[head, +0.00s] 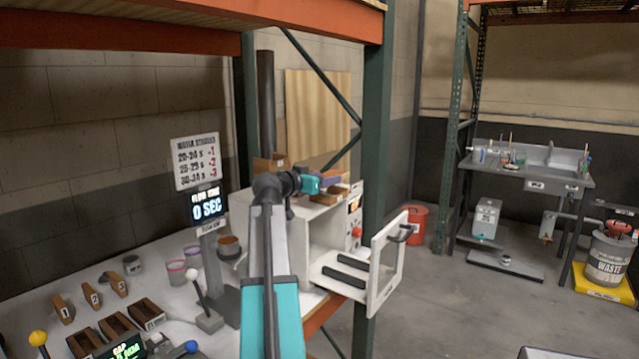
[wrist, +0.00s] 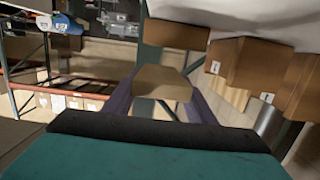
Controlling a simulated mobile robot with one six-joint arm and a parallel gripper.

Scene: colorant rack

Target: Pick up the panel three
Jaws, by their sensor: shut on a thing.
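My gripper (head: 332,178) is above the top of a white box-shaped oven in the head view. In the wrist view its two purple fingers (wrist: 162,98) are shut on a plain tan-brown block (wrist: 162,82). No number shows on the held block, so I cannot tell whether it is panel three. Small brown wooden pieces with number labels stand on the table at the lower left, one of them (head: 117,285) towards the back. Brown boxes with white labels, such as this one (wrist: 241,62), are to the right in the wrist view.
A green rack post (head: 375,140) stands close behind my gripper. Brown trays (head: 147,313) and cups (head: 176,270) are on the white table.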

